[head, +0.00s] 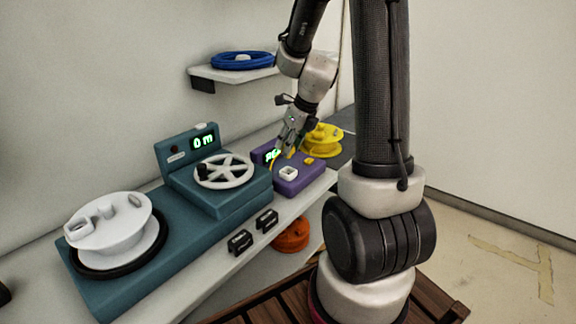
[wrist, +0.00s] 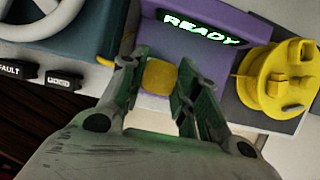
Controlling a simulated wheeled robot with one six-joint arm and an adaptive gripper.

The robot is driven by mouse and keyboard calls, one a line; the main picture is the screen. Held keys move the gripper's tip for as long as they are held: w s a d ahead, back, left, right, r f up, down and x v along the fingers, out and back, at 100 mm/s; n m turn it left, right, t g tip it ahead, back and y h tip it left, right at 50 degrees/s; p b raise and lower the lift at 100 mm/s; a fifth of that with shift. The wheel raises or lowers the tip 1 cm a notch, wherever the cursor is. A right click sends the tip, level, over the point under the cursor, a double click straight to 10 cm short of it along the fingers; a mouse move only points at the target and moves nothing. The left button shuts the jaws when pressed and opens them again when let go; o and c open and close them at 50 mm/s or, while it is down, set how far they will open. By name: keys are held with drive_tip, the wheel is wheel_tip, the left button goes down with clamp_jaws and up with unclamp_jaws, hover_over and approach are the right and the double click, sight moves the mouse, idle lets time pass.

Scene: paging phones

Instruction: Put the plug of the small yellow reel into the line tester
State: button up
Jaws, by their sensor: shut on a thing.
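My gripper (head: 281,151) is over the tester, shut on a yellow block, which I take for the plug (wrist: 159,76). The fingers (wrist: 157,78) stand on both sides of it. Whether the plug touches the tester is unclear. The small yellow reel (head: 323,140) stands right of the tester; it also shows in the wrist view (wrist: 278,80).
A teal machine (head: 215,205) with a white spoked wheel and a 0 m display stands left of the tester. A big white reel (head: 110,225) sits farther left. A blue coil (head: 243,61) lies on a wall shelf. An orange reel (head: 291,236) is below the counter.

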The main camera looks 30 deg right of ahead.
sight(292, 154)
drive_tip(key=shift+f, duration=2.9)
drive_tip(key=shift+f, duration=0.2)
drive_tip(key=o, duration=1)
